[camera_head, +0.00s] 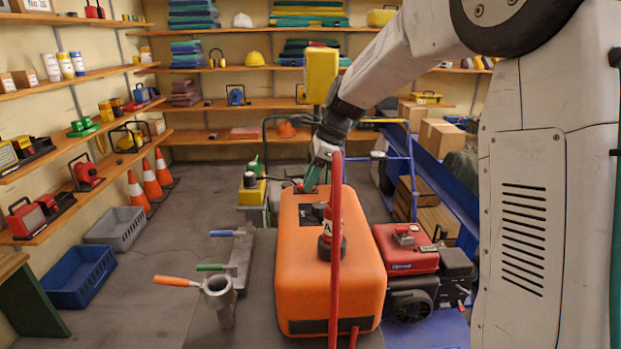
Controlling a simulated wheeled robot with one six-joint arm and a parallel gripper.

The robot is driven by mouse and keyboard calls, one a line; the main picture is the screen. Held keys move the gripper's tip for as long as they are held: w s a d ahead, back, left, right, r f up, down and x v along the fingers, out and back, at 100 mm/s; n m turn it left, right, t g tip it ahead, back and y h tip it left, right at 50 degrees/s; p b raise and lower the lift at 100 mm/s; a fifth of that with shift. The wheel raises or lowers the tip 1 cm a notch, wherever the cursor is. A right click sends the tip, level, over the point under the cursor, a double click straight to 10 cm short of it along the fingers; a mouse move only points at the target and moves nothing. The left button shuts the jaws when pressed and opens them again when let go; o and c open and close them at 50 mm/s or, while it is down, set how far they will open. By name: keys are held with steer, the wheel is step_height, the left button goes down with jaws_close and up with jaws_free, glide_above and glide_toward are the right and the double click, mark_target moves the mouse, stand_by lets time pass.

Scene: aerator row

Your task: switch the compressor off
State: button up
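A large orange machine (325,265), which looks like the compressor, stands in the middle with a dark recess in its top.
A red engine unit (405,250) stands close on the right of the orange machine. A pipe with an orange-handled lever (218,291) and a green-handled lever (216,267) stand on the left.

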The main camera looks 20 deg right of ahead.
steer(key=shift+c, duration=1.2)
steer(key=shift+w+a+h, duration=0.1)
steer(key=shift+a+h, duration=0.2)
steer(key=shift+h, duration=0.5)
steer(key=shift+a+r+g+h, duration=0.1)
steer(key=shift+g+h, duration=0.4)
steer(key=shift+h, duration=0.3)
steer(key=o, duration=1)
steer(key=shift+d+r, duration=0.2)
steer(key=shift+r, duration=1.75)
steer(key=shift+d+r, duration=0.15)
steer(key=shift+r, duration=1.8)
